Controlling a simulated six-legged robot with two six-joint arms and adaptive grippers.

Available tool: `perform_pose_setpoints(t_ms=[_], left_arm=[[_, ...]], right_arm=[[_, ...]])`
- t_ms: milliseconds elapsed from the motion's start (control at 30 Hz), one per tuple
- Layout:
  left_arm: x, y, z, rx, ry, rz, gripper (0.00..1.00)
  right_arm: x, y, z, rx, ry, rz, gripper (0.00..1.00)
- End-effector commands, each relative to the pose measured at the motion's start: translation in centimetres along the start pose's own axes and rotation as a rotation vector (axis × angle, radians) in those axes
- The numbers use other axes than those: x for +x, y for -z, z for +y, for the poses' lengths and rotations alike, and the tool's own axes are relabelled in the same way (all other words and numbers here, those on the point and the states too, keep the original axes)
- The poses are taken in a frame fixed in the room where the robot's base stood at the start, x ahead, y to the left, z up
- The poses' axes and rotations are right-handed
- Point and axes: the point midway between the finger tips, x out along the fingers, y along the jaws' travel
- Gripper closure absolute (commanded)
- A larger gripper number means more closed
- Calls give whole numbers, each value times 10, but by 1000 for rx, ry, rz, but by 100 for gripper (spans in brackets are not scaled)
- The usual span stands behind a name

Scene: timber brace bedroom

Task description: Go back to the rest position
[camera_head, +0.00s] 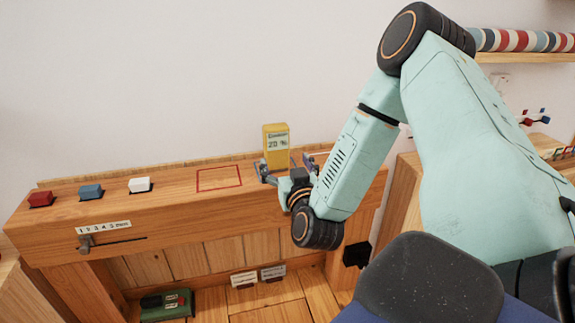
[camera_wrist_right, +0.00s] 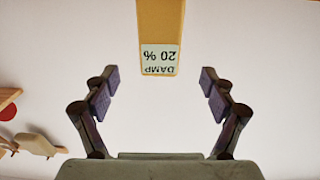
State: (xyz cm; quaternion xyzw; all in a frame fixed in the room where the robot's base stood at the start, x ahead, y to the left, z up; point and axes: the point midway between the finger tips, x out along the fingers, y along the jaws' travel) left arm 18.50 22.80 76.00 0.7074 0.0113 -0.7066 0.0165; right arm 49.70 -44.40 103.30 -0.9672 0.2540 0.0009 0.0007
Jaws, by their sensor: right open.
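My right gripper (camera_head: 287,170) is at the wooden beam, at the end of my pale green arm. Its jaws are open and hold nothing. A yellow block (camera_head: 276,139) with a pale label reading 20 % stands upright at the gripper, on the beam. In the right wrist view the yellow block (camera_wrist_right: 162,28) shows upside down, centred ahead of the open fingers (camera_wrist_right: 160,82), with clear gaps on both sides. The block's foot is partly hidden by the gripper in the head view. My left gripper is not in view.
The wooden beam (camera_head: 100,213) carries a red block (camera_head: 41,199), a blue block (camera_head: 91,191), a white block (camera_head: 139,185) and an empty red-outlined square (camera_head: 219,179). A metal slider (camera_head: 86,243) is on its front. A green box (camera_head: 166,305) sits below. A shelf (camera_head: 525,57) is at upper right.

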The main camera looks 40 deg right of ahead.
Motion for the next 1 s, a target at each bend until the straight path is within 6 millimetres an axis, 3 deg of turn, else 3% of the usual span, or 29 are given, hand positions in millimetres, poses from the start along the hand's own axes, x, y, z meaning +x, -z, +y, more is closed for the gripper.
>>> perform_pose_setpoints(t_ms=[200,700,867,1000], left_arm=[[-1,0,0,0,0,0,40],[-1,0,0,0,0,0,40],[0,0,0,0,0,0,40],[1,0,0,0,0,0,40]], right_arm=[[-15,0,0,1,0,0,16],[-15,0,0,0,0,0,16],[-12,0,0,0,0,1,16],[2,0,0,-1,0,3,16]])
